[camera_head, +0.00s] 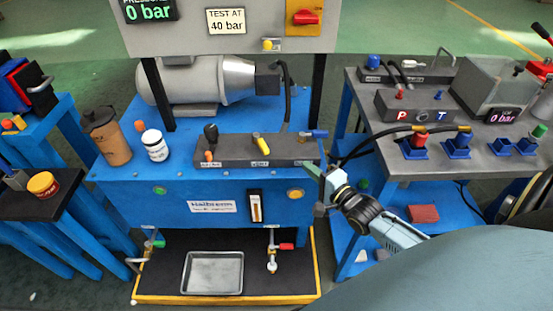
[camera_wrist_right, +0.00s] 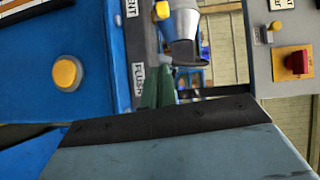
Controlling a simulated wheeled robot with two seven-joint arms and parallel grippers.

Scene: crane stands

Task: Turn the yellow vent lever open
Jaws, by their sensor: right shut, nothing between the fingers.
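The yellow vent lever (camera_head: 261,144) stands on the dark valve block (camera_head: 225,150) on top of the blue bench, above the VENT label. It leans up and to the left. In the right wrist view a yellow knob (camera_wrist_right: 162,10) near the VENT label shows at the top edge. My right gripper (camera_head: 314,170) is shut and empty, at the right front of the block, apart from the yellow lever. Its green fingers (camera_wrist_right: 159,88) show beside the FLUSH label in the right wrist view. My left gripper is not in view.
A blue lever (camera_head: 314,134) is at the block's right end, close to my right gripper. A black-topped lever (camera_head: 211,134) is at its left end. Black hoses (camera_head: 362,146) run to the right bench. A brown jug (camera_head: 108,138) and white jar (camera_head: 155,145) stand left.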

